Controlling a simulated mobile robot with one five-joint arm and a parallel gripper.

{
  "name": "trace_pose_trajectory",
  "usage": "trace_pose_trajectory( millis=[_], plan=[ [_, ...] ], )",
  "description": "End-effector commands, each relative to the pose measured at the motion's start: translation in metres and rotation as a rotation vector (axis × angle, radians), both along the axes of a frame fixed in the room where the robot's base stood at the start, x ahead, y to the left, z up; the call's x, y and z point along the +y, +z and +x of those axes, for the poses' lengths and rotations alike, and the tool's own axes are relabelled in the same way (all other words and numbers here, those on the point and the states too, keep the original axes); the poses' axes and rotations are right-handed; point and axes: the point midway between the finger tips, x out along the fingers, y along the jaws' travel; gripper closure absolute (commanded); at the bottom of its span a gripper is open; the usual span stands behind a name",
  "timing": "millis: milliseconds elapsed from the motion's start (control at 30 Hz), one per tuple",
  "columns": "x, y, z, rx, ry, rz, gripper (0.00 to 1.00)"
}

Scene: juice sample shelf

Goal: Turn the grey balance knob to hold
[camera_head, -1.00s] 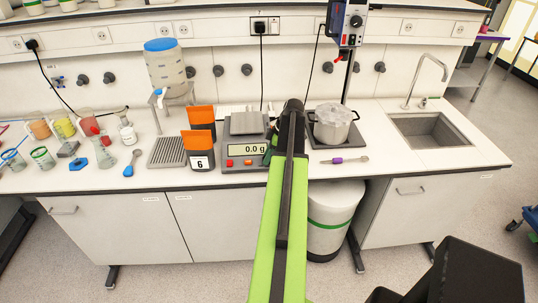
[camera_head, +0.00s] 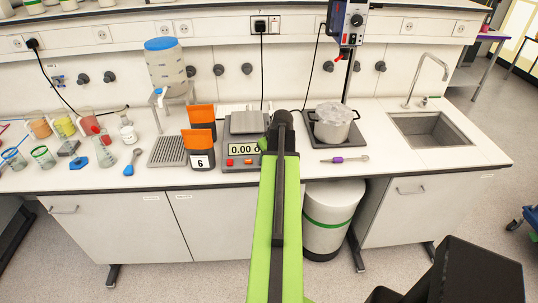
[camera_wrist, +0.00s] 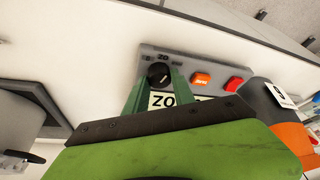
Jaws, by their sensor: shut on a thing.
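The balance (camera_head: 232,140) stands on the bench with its display (camera_head: 244,149) reading 0.00, the right end covered by my arm. In the wrist view its dark grey knob (camera_wrist: 160,74) sits at a corner of the front panel, with a small light mark on its face. My gripper (camera_wrist: 156,86) has its green fingers on both sides of the knob and is shut on it. The panel display (camera_wrist: 160,100) is partly covered by my gripper. In the head view, my arm hides the knob and the fingertips.
An orange button (camera_wrist: 202,79) and a red button (camera_wrist: 235,84) lie along the panel beside the knob. Orange-topped holders (camera_head: 203,140) stand close left of the balance. A hotplate with a pot (camera_head: 332,122) is to the right, with a purple-handled tool (camera_head: 338,160) before it.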

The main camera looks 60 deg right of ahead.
Motion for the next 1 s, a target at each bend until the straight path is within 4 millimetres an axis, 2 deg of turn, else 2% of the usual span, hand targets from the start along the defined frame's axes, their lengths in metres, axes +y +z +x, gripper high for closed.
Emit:
trace_pose_trajectory(
  millis=[500, 1000],
  plan=[
    [0.0034, -0.0003, 0.0036, -0.003, -0.387, 0.003, 1.0],
    [0.0034, -0.0004, 0.0035, -0.003, -0.503, 0.007, 1.0]
  ],
)
